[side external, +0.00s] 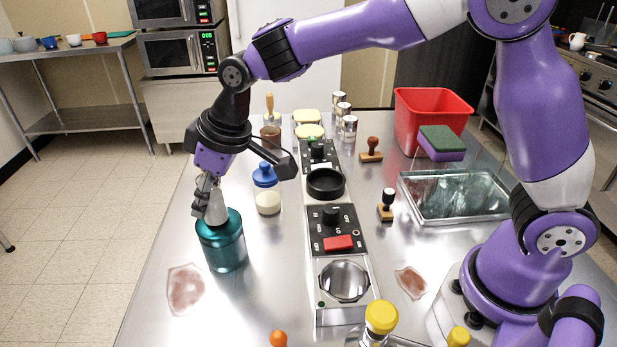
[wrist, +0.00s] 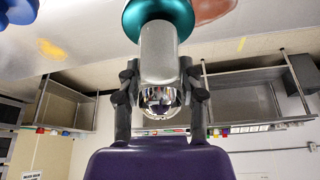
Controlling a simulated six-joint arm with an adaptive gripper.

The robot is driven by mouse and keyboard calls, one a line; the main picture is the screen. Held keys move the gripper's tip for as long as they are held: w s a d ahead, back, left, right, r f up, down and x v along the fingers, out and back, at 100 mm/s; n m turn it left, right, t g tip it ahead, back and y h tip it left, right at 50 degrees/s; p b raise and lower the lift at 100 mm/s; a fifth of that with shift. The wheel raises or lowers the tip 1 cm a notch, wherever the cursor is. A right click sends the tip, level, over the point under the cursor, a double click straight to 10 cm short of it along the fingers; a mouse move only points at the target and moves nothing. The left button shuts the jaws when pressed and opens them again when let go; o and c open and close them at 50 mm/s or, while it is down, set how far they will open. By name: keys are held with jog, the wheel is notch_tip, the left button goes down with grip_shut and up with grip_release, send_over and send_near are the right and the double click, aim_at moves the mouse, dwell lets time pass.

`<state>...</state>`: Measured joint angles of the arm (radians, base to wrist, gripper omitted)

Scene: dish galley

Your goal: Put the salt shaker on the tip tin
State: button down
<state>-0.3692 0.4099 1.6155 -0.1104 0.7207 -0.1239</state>
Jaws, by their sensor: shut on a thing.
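The salt shaker (side external: 217,208) is a grey cylinder. Its domed chrome cap shows in the wrist view, with the grey body (wrist: 159,52) beyond it. My gripper (side external: 208,194) is shut on the shaker, with one finger on each side in the wrist view (wrist: 158,75). The shaker is roughly upright over the tip tin, which I take to be the teal metallic canister (side external: 222,246). The tin also shows beyond the shaker in the wrist view (wrist: 160,12). The shaker's base meets the tin's top in the picture; I cannot tell whether it rests there.
A blue-capped jar (side external: 267,190) stands close right of the tin. A control strip (side external: 332,230) runs down the table's middle. A reddish stain (side external: 185,289) lies front left. A metal tray (side external: 440,208), red bin (side external: 405,118) and stamps (side external: 387,205) are further right.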

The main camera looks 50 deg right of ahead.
jog(key=shift+c, duration=2.2)
grip_release()
jog(key=shift+f, duration=0.1)
jog(key=shift+r, duration=0.4)
jog(key=d+v, duration=0.1)
jog(key=v, duration=1.1)
jog(key=s+d+f+m+t+h, duration=0.1)
jog(key=s+d+f+m, duration=0.2)
jog(key=s+d, duration=0.3)
jog(key=s+d+f+m+h, duration=0.1)
jog(key=s+d+f+m, duration=0.1)
jog(key=s+d, duration=0.5)
jog(key=shift+s+d+f+m+t+h, duration=0.3)
jog(key=shift+s+f+m+t, duration=0.1)
jog(key=shift+s+m, duration=0.4)
